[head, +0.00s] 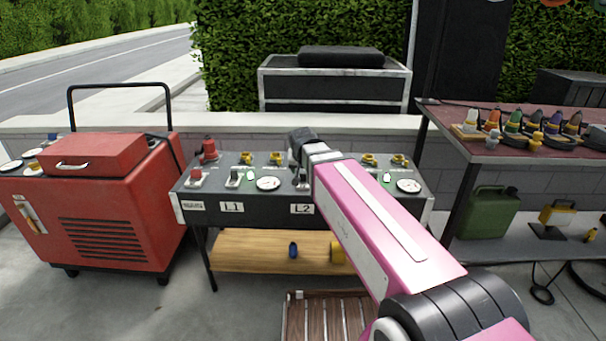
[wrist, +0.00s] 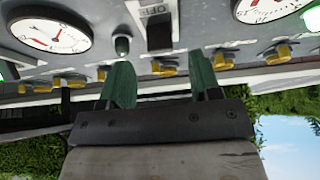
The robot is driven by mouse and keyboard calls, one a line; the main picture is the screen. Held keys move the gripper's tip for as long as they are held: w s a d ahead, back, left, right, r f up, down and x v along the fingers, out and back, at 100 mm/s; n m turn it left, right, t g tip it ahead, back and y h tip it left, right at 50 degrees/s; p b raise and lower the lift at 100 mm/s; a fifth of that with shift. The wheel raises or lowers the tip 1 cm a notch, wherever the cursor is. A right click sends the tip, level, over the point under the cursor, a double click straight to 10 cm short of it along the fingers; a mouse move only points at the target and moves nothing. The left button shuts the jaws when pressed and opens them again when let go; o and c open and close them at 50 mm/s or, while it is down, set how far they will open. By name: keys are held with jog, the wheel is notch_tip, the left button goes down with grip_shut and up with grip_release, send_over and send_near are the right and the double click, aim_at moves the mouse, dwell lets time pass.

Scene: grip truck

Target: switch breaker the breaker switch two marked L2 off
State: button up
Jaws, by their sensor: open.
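The panel (head: 265,215) stands on a table in the head view, with plates marked L1 (head: 231,207) and L2 (head: 302,209). The L2 breaker switch (head: 301,184) sits above its plate, partly hidden by my arm. In the wrist view a dark breaker switch (wrist: 159,36) beside an OFF marking is beyond my fingertips, roughly between them. My gripper (wrist: 160,76) has its two green fingers apart, with nothing between them. It hangs over the panel's back middle in the head view (head: 300,140). I cannot tell which way the switch lever is set.
The L1 switch (head: 233,178) and a red-capped main switch (head: 196,177) stand to the left. Round gauges (head: 268,184) and yellow knobs (head: 247,158) are close around. A red generator (head: 95,205) stands left; a shelf (head: 520,148) with bottles stands right.

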jog(key=v, duration=0.6)
jog(key=shift+s+r, duration=0.1)
